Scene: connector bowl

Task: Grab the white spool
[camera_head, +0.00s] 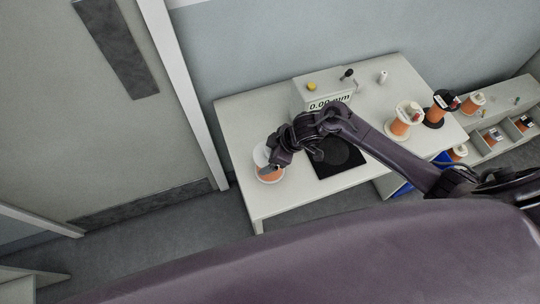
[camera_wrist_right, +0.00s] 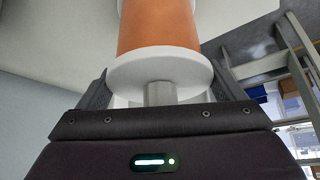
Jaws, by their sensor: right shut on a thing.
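A white spool (camera_head: 262,156) wound with orange wire is at the left end of the white table (camera_head: 240,130) in the head view. My right gripper (camera_head: 274,154) is at this spool and partly covers it. In the right wrist view, the white spool's orange winding and white flange (camera_wrist_right: 160,66) lie just beyond the right gripper (camera_wrist_right: 160,93). A grey metal stub below the flange sits between the fingers, which are shut on the spool. I cannot tell whether the spool touches the table. My left gripper is not in view.
A boxy device with a 0.00 readout (camera_head: 312,92) and a black pad (camera_head: 338,160) are mid-table. Another white spool with orange wire (camera_head: 402,122) and a black spool (camera_head: 436,110) stand at the right. A shelf (camera_head: 490,150) holds more spools. A door is at the left.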

